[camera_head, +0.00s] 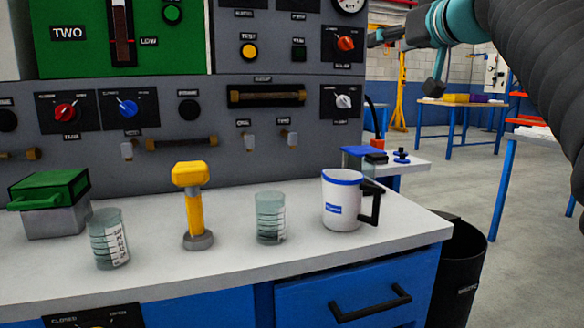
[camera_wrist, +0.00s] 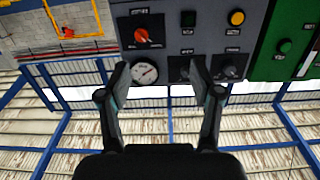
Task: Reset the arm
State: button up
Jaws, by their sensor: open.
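My gripper (camera_wrist: 160,78) shows in the wrist view with its two dark fingers spread apart and nothing between them. In the head view my arm comes in at the upper right, and the gripper (camera_head: 385,36) is held in the air near the right edge of the grey control panel (camera_head: 220,110). The wrist view is turned upside down and shows the panel (camera_wrist: 185,20) beyond the fingertips, with a gauge (camera_wrist: 144,71) and an orange-red knob (camera_wrist: 141,36). No contact with the panel can be seen.
On the bench (camera_head: 160,265) stand a green-lidded box (camera_head: 50,205), two clear beakers (camera_head: 109,240) (camera_head: 270,218), a yellow-handled tool (camera_head: 194,205) and a white mug (camera_head: 342,203). A black bin (camera_head: 460,270) stands right of the bench. Open floor and blue-legged tables (camera_head: 460,110) lie beyond.

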jog(key=s+f+m+g+h+p, duration=0.1)
jog(key=s+f+g+p, duration=0.1)
jog(key=s+f, duration=0.7)
jog(key=s+a+f+m+g+h+p, duration=0.1)
jog(key=s+f+g, duration=0.4)
jog(key=f, duration=1.4)
jog(key=s+a+f+m+g+h+p, duration=0.1)
jog(key=s+f+g+h+p, duration=0.2)
jog(key=s+f, duration=1.1)
jog(key=shift+a+f+g+p, duration=0.2)
jog(key=shift+a+g+p, duration=0.1)
jog(key=shift+p, duration=0.55)
